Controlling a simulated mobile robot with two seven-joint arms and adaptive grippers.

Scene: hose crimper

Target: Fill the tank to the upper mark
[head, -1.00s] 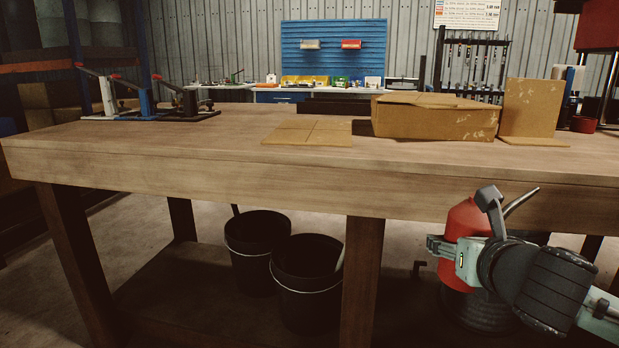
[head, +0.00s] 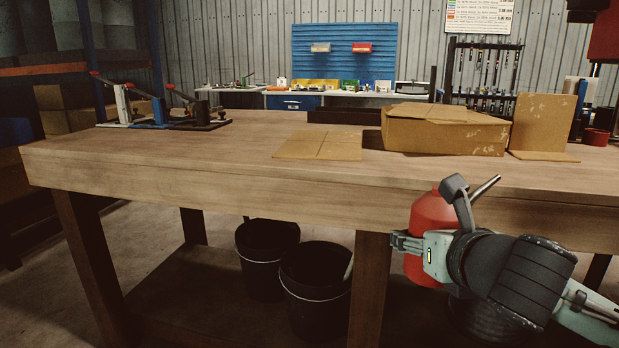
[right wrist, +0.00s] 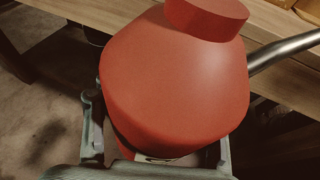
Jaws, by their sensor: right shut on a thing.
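A red oil can or bottle (head: 432,212) with a thin metal spout (head: 485,188) is held in my right gripper (head: 408,246), in front of the bench's front edge at the right of the head view. The same red can (right wrist: 175,85) fills the right wrist view, with its cap at the top and its spout toward the right. The right gripper's fingers (right wrist: 155,150) are shut around its lower body. The can looks close to upright. No tank with an upper mark can be made out. My left gripper is in neither view.
The wooden bench (head: 220,170) spans the view. A cardboard box (head: 445,135) and flat cardboard (head: 320,145) lie on it. Lever tools (head: 160,110) stand at its left end. Black buckets (head: 268,258) sit beneath. The bench's middle front is clear.

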